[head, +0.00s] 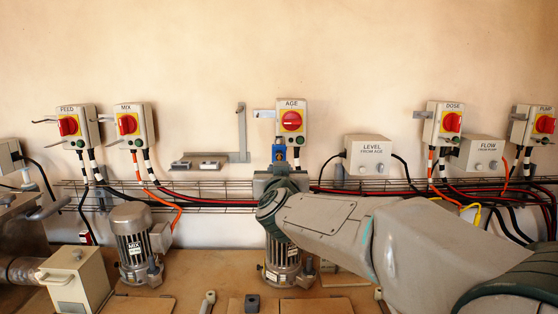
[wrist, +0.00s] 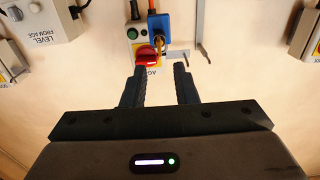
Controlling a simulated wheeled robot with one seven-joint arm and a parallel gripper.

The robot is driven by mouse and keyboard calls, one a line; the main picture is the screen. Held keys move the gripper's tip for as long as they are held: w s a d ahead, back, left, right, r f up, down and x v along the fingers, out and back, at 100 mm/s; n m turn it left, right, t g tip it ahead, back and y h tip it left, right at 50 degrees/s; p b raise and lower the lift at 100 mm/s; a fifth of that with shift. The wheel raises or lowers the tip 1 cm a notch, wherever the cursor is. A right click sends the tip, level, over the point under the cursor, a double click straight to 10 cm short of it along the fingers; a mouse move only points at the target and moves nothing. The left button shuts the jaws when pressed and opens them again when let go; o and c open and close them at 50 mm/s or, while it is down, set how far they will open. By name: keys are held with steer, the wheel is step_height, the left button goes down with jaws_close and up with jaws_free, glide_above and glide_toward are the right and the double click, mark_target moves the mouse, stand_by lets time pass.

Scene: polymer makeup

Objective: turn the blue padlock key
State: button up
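The blue padlock (head: 279,153) hangs below the red rotary switch (head: 291,120) on the AGE box, in the middle of the head view. In the upside-down wrist view, the blue padlock (wrist: 160,28) is above the red switch (wrist: 148,57) and slightly right of it. In the head view my arm and wrist hide most of the gripper, just below the padlock.
A wire cable tray (head: 225,195) with red and black cables runs along the wall below the boxes. The LEVEL box (head: 370,160) stands right of the AGE box. A grey bracket (head: 241,135) is on the wall to its left. Motors (head: 135,240) stand on the bench below.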

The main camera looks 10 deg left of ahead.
steer(key=p+x, duration=0.1)
steer(key=x, duration=0.6)
steer(key=shift+w, duration=0.35)
steer(key=shift+a, duration=0.1)
steer(key=shift+c, duration=0.3)
jaws_close()
